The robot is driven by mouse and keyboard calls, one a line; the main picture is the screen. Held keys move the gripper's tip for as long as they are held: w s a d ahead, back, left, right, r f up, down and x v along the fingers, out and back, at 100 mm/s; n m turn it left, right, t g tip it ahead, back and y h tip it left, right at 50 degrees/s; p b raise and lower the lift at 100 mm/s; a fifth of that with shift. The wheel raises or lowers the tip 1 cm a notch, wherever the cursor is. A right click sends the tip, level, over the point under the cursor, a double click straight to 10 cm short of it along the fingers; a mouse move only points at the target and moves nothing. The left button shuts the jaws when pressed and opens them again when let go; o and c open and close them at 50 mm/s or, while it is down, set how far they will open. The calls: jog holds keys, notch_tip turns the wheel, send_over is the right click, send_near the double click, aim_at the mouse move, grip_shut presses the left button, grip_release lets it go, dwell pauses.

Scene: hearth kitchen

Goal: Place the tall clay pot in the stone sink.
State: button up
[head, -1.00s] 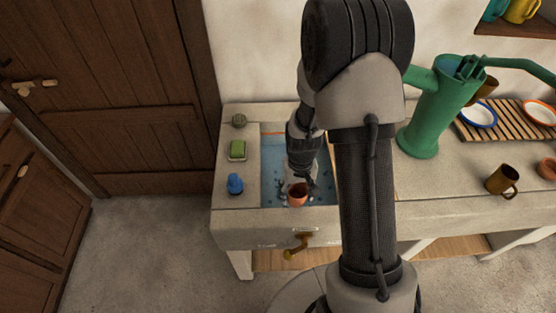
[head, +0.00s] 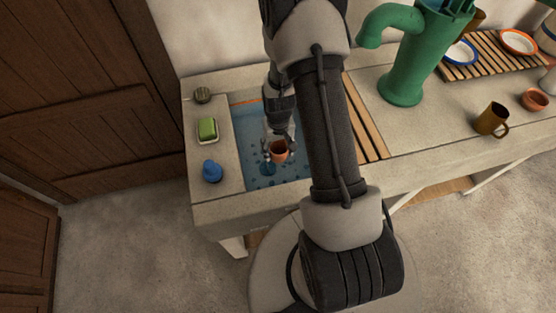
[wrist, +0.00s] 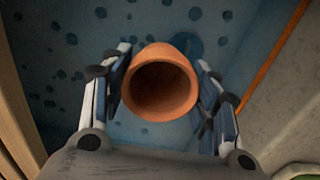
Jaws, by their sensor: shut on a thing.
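The clay pot (head: 280,152) is orange-brown with a round open mouth. It is over the stone sink (head: 237,150), whose inside is blue with dark spots. In the wrist view the pot (wrist: 160,85) sits between the two fingers, its mouth facing the camera. My gripper (head: 275,146) is shut on the pot. The sink's blue inside (wrist: 80,65) fills the background of the wrist view. I cannot tell whether the pot's base touches the sink bottom; its underside is hidden.
A green soap bar (head: 208,129), a blue item (head: 212,171) and a small round dark item (head: 202,95) lie on the left ledge. A green pump (head: 405,75) stands right of the sink. Wooden slats (head: 366,125) lie along the sink's right side. A brown mug (head: 491,120) stands farther right.

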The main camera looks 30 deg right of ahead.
aim_at(278, 151)
jog(key=shift+f+b, duration=0.9)
jog(key=shift+f, duration=2.25)
jog(key=shift+f, duration=0.2)
jog(key=o, duration=1.2)
jog(key=shift+c, duration=0.2)
jog(key=shift+r, duration=0.1)
